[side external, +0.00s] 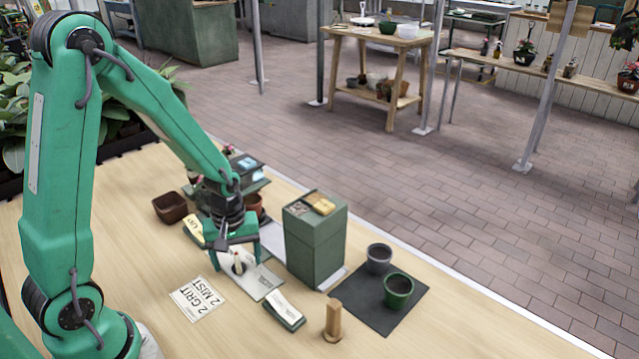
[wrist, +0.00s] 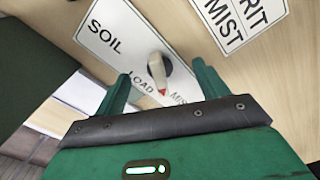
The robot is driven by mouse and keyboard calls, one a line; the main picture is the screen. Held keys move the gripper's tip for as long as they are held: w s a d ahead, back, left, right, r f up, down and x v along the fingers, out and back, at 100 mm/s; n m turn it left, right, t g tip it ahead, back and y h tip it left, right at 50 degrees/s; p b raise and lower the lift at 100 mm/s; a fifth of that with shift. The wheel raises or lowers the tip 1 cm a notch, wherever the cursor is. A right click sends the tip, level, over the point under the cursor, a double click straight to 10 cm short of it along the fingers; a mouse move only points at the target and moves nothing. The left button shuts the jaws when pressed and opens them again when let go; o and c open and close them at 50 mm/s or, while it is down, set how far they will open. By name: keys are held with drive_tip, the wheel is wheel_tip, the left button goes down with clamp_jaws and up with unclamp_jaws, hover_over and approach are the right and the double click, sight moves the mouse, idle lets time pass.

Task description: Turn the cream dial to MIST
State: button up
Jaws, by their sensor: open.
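The cream dial (wrist: 153,72) sits on a white plate (wrist: 103,28) marked SOIL, LOAD and MIST. Its red pointer tip (wrist: 162,91) lies between the words LOAD and MIST in the wrist view. In the side view the dial (side external: 238,264) shows under my gripper (side external: 232,250). My gripper (wrist: 161,72) is open, with one finger on each side of the dial in the wrist view. I cannot tell whether either finger touches it. Part of the MIST lettering is hidden by my gripper.
A card (side external: 198,298) reading 2 GRIT 2 MIST lies left of the plate. A tall green box (side external: 315,240) stands right of the dial. A labelled block (side external: 284,310), a wooden peg (side external: 332,321) and two pots on a dark mat (side external: 352,300) are nearby. The front-left tabletop is clear.

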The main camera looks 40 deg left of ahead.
drive_tip(key=shift+r, duration=0.1)
drive_tip(key=shift+r, duration=3.4)
drive_tip(key=shift+d+r, duration=0.1)
drive_tip(key=shift+r, duration=0.3)
drive_tip(key=s+d+r+m+t, duration=0.2)
drive_tip(key=s+r+m, duration=0.2)
drive_tip(key=r+m, duration=0.2)
drive_tip(key=s+d+r+m+t, duration=0.2)
drive_tip(key=r+m, duration=0.4)
drive_tip(key=r, duration=0.3)
drive_tip(key=s+t, duration=0.1)
drive_tip(key=s, duration=0.1)
drive_tip(key=shift+s+d+r+t, duration=0.3)
drive_tip(key=shift+s+d, duration=0.1)
